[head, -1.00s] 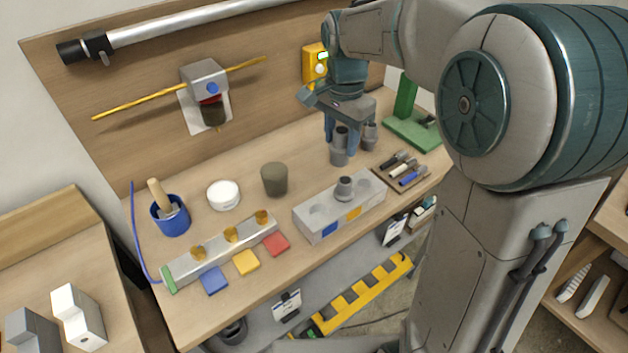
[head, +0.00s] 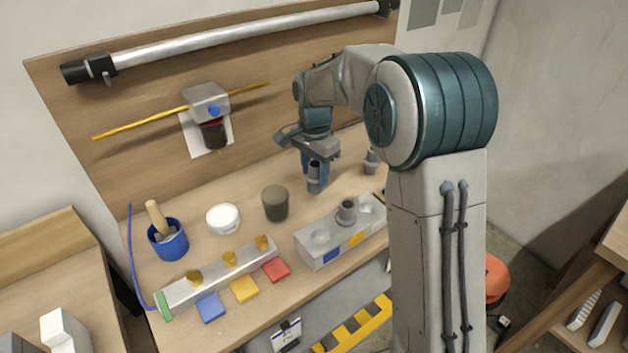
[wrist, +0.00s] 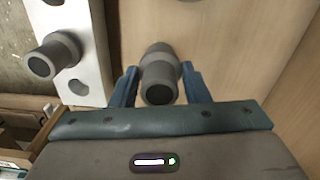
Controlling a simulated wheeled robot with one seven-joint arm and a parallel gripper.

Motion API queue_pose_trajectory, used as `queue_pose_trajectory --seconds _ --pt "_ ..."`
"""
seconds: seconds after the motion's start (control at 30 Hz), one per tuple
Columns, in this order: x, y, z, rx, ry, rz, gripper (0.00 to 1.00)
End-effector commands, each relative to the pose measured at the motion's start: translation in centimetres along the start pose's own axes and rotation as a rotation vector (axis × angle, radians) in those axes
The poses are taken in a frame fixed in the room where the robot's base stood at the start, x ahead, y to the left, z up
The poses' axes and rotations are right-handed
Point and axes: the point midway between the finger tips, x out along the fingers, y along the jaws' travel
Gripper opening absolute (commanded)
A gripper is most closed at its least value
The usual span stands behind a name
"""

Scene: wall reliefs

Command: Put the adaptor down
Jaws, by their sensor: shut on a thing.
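The adaptor (head: 314,179) is a grey stepped tube, wider at one end. My gripper (head: 315,168) is shut on it over the back of the workbench, behind the grey block. The adaptor is roughly upright; I cannot tell whether its bottom touches the bench. In the wrist view the adaptor (wrist: 160,72) sits between the two blue fingers of my gripper (wrist: 160,88). A similar adaptor (head: 346,210) stands in the grey block (head: 312,256), and another (head: 371,160) stands on the bench at the right, apart from the held one.
A dark olive cup (head: 275,204) stands left of my gripper, with a white tub (head: 223,219) and a blue pot (head: 168,241) further left. A rail with yellow knobs (head: 215,275) and coloured tiles lie in front. Bare wood (head: 245,185) shows behind the cup.

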Motion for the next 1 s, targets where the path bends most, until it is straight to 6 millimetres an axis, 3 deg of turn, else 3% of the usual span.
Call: queue_pose_trajectory --seconds 0.33,0.77,0.8,0.83,1.0 --pt "3.9 -0.2 0.1 0.000 -0.001 0.003 0.20" --pt "4.7 -0.3 0.1 0.000 0.001 0.000 0.20" --pt "4.5 -0.3 0.1 0.000 0.001 0.000 0.53" --pt "4.5 -0.3 0.1 0.000 0.001 0.000 0.61" --pt "4.5 -0.3 0.1 0.000 0.000 0.000 0.64"
